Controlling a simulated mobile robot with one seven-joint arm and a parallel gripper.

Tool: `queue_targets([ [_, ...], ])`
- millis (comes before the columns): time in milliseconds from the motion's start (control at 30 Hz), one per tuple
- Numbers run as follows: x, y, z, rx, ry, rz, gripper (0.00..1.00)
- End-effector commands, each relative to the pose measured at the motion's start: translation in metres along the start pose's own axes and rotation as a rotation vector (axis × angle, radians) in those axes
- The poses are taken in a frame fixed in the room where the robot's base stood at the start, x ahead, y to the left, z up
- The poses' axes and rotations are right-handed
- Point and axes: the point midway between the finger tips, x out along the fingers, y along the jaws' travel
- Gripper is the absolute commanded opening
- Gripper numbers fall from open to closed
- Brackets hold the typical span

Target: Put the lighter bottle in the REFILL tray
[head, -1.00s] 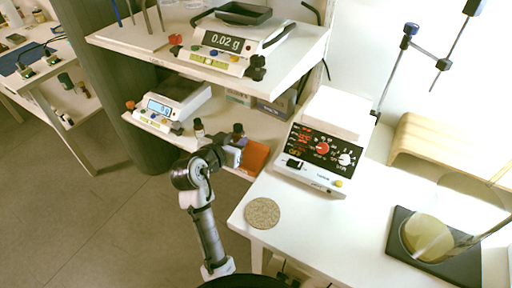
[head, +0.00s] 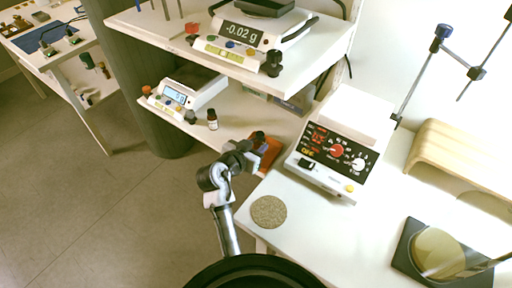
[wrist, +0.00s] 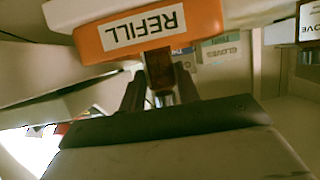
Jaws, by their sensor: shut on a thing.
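My gripper (head: 250,152) is shut on a small brown bottle with a dark cap (head: 259,136). In the wrist view the bottle (wrist: 159,70) stands between the two fingers (wrist: 160,92), in front of the tray. The orange REFILL tray (head: 271,155) is at the right end of the lower shelf, partly hidden by my gripper and the bottle. Its white label shows upside down in the wrist view, on the orange front (wrist: 205,18). I cannot tell whether the held bottle touches the tray. Another dark bottle (head: 212,121) stands upright on the lower shelf, left of my gripper.
A small scale (head: 188,92) stands on the lower shelf. Another scale (head: 240,38) on the upper shelf reads -0.02 g. A hotplate (head: 335,150) and a round cork-coloured disc (head: 268,211) are on the right-hand table. A glove box (wrist: 222,48) lies behind the tray.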

Motion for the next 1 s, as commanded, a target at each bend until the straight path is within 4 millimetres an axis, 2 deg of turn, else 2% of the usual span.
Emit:
queue_targets([
  [100, 0.0039, 0.0004, 0.0096, -0.001, -0.001, 0.000, 0.06],
  [467, 0.0059, 0.0002, 0.0141, 0.001, 0.001, 0.000, 0.06],
  [500, 0.0051, 0.0001, 0.0123, 0.001, 0.000, -0.001, 0.37],
  [633, 0.0051, 0.0001, 0.0122, 0.001, 0.000, 0.000, 0.54],
  [1000, 0.0025, 0.0000, 0.0081, 0.001, 0.001, -0.001, 0.54],
])
